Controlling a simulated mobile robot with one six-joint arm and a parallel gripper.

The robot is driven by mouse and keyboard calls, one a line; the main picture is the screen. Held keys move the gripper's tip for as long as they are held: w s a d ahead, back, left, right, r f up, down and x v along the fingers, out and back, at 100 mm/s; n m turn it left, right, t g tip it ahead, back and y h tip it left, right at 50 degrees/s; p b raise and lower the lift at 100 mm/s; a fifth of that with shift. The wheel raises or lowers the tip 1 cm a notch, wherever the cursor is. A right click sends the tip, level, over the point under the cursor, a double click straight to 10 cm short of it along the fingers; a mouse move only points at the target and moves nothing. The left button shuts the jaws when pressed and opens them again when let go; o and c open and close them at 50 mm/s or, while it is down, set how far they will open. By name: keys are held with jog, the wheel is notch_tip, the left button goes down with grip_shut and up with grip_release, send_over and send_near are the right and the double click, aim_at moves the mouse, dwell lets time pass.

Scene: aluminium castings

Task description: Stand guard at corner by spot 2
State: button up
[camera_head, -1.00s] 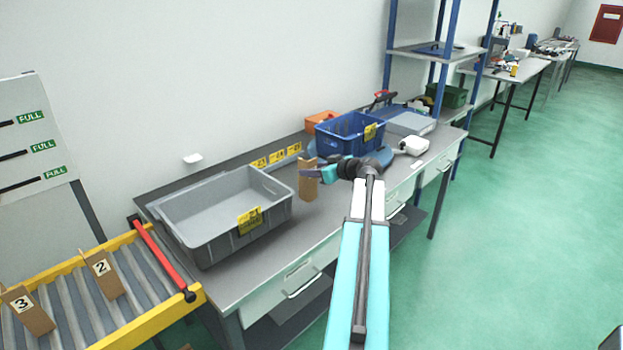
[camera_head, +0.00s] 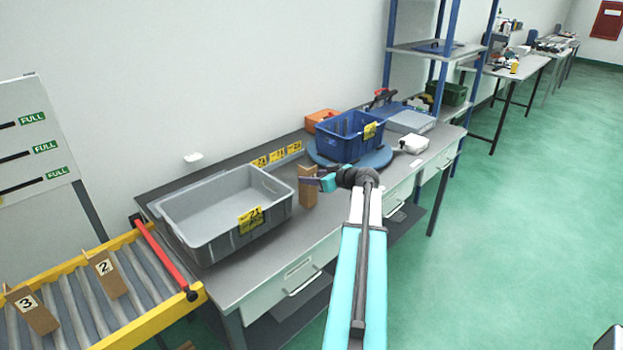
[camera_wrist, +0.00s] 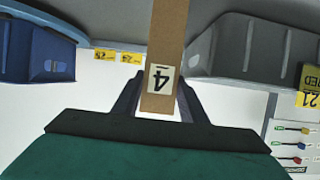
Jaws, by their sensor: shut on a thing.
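My gripper (camera_head: 325,182) is shut on a brown cardboard piece (camera_head: 307,188) above or at the grey workbench, between the grey crate and the blue crate. In the wrist view the piece (camera_wrist: 167,40) stands between both fingers and carries a label reading 4, seen upside down. Whether its lower end touches the bench I cannot tell. Two similar brown pieces, numbered 2 (camera_head: 109,277) and 3 (camera_head: 33,312), stand on the roller conveyor (camera_head: 150,325) at the lower left. No mark reading spot 2 is clear to me.
The grey crate (camera_head: 185,240) with a yellow 21 label stands on the bench (camera_head: 225,285). A blue crate (camera_head: 335,147) sits on a round blue base (camera_head: 380,158). Yellow labels (camera_head: 277,156) line the bench's back edge. A red bar (camera_head: 165,258) crosses the conveyor. Green floor (camera_head: 500,250) is clear at right.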

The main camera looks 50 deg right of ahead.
jog(key=shift+f, duration=0.1)
jog(key=o, duration=1.1)
jog(key=shift+c, duration=0.2)
jog(key=shift+r+p, duration=0.25)
jog(key=shift+p, duration=0.05)
jog(key=b+v, duration=0.4)
jog(key=v, duration=0.8)
